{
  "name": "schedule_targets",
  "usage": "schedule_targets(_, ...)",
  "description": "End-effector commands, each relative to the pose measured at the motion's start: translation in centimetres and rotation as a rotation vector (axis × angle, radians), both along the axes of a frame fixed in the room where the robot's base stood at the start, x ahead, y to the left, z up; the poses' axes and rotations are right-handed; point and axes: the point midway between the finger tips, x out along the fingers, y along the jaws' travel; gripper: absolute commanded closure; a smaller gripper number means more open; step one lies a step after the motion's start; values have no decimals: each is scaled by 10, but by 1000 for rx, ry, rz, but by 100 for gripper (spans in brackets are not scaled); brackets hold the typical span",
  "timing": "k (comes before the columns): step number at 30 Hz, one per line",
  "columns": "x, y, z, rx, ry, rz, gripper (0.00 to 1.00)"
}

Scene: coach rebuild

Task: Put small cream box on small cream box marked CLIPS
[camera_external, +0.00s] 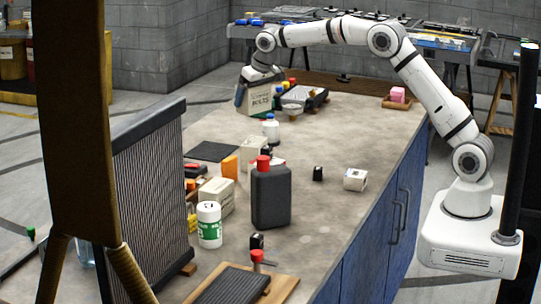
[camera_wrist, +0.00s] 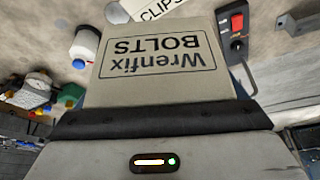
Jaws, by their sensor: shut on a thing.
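My gripper (camera_external: 260,82) is at the far left part of the workbench, shut on a cream box printed "Wrenfix BOLTS" (camera_external: 258,101). In the wrist view the box (camera_wrist: 160,62) fills the middle, its print upside down, against the dark gripper edge (camera_wrist: 150,120). A cream box marked CLIPS (camera_wrist: 160,9) shows partly at the top edge of the wrist view, beyond the held box. In the external view a cream box (camera_external: 253,147) stands behind the dark jug; I cannot read its print or tell if it is the CLIPS one.
A white bottle with a blue cap (camera_external: 271,130) stands near the held box. A dark jug with a red cap (camera_external: 270,195), a white-green canister (camera_external: 209,226) and another cream box (camera_external: 217,196) crowd the front left. A small whitish box (camera_external: 355,180) sits right.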

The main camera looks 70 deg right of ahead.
Motion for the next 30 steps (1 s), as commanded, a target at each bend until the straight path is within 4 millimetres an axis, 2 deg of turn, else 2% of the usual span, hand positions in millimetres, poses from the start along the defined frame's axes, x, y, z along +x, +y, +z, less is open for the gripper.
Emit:
schedule_targets(9, 1, -2, -49, 0, 1, -2, 50)
schedule_targets(17, 1, -2, -70, 0, 0, -3, 50)
schedule_targets(21, 1, -2, -90, 0, 2, -3, 50)
schedule_targets(24, 2, -2, -97, -1, -2, -2, 50)
schedule_targets(30, 2, -2, -97, 0, -3, -2, 50)
